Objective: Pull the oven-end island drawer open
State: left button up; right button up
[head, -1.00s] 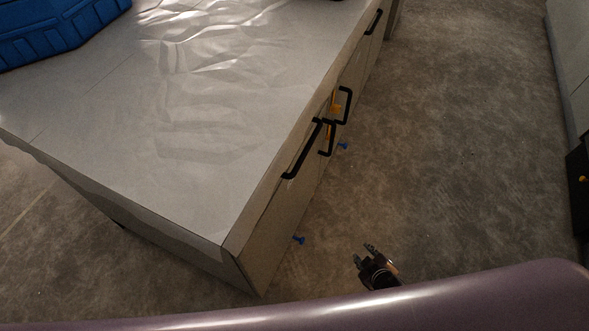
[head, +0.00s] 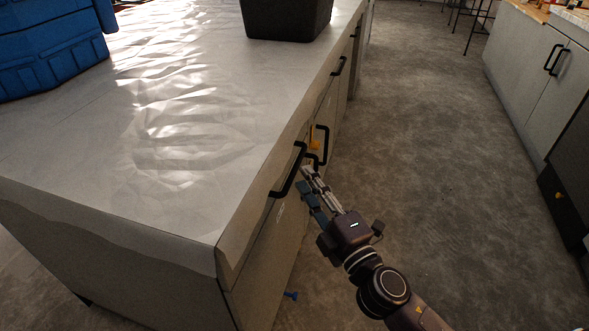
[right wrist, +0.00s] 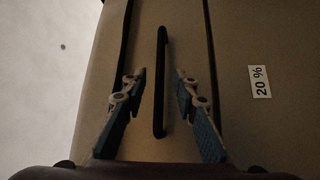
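The near-end island drawer (head: 262,214) is flush with the island's side, as far as the head view shows. Its black bar handle (head: 289,170) sits just below the countertop edge. My right gripper (head: 306,180) is at this handle, coming from the lower right. In the right wrist view the handle (right wrist: 161,85) stands upright between the two fingers of my right gripper (right wrist: 160,72). The fingers are apart, with a gap on each side of the handle. My left gripper is not in view.
More handles (head: 338,66) run along the island side. Floor (head: 440,150) is clear between island and right-hand cabinets (head: 530,80).

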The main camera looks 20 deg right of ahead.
aim_at(296, 165)
jog(key=x, duration=0.5)
jog(key=shift+w+p, duration=0.3)
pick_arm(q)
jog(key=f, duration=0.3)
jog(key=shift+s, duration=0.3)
pick_arm(e)
grip_shut()
